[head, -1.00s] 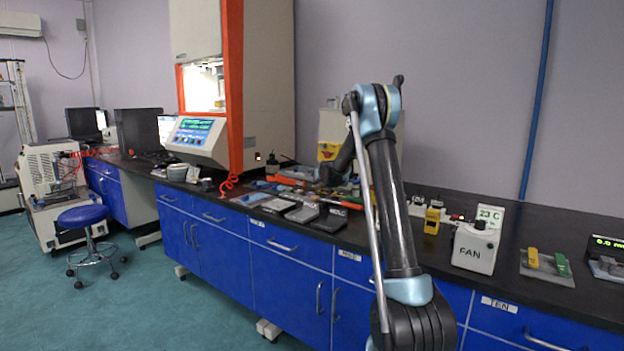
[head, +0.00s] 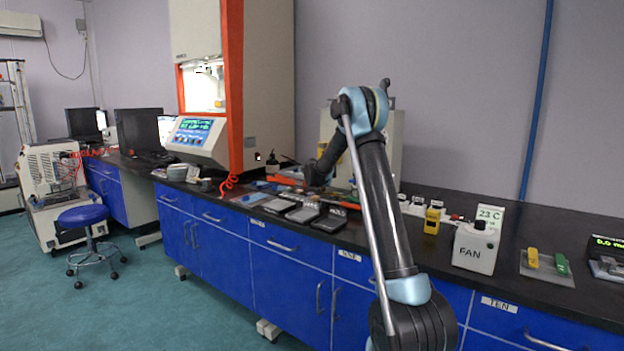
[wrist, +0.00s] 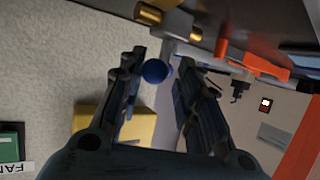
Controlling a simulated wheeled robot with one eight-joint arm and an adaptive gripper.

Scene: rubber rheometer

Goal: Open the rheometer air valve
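A blue ball-shaped knob (wrist: 155,71) shows between my fingertips in the wrist view. It sits close to a pale metal fitting and brass parts (wrist: 148,14); I cannot tell for certain that it is the air valve's handle. My gripper (wrist: 161,66) is open, with a finger on each side of the knob and no clear grip on it. In the head view my arm reaches over the bench toward the rheometer (head: 265,90), the tall cabinet with an orange edge. The valve cannot be made out in the head view.
An orange object (wrist: 250,61) lies close to the right of my fingers in the wrist view. A yellow block (wrist: 140,126) shows behind the left finger. The black bench (head: 440,262) holds several trays and tools, plus a white FAN box (head: 475,249).

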